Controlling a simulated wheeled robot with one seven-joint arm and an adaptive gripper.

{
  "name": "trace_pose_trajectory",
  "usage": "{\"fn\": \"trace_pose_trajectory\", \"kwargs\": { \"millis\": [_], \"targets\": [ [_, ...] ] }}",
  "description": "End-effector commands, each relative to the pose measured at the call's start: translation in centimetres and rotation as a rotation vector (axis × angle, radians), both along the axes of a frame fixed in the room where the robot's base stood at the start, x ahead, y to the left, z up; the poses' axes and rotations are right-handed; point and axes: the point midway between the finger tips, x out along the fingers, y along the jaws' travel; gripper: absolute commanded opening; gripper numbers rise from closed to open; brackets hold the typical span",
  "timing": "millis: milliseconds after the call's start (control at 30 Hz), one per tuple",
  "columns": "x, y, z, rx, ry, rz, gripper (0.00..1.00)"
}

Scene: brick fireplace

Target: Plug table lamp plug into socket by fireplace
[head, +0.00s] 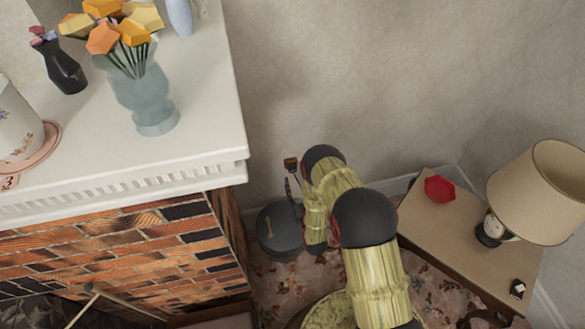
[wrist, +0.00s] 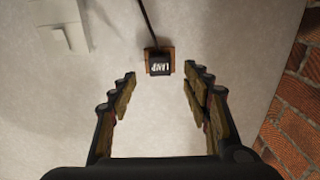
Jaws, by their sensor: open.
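The table lamp (head: 538,190) has a beige shade and stands on the small side table at the right of the head view. A small black and white object (head: 518,289), possibly its plug, lies near the table's front edge. In the wrist view, my gripper (wrist: 160,73) is open, with nothing gripped. A small black block with white marks and a brown border (wrist: 159,62) shows between and beyond its fingertips, with a dark rod or cord running up from it. I cannot tell what it is. A pale plate (wrist: 65,38) on the wall, possibly the socket, is at upper left.
The fireplace has orange and dark brick (head: 130,255) under a white mantel (head: 200,130) with vases. Brick also shows at the right of the wrist view (wrist: 295,115). A dark round container (head: 280,232) stands beside the fireplace. A red object (head: 439,189) lies on the side table (head: 445,232).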

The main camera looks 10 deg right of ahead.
Motion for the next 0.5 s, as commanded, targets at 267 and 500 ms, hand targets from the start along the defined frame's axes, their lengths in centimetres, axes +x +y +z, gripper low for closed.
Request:
{"fn": "trace_pose_trajectory", "kwargs": {
  "millis": [267,500],
  "targets": [
    [3.8,0.0,0.0,0.0,-0.002,0.0,0.48],
    [6.0,0.0,0.0,0.0,-0.001,0.0,0.48]
  ]
}}
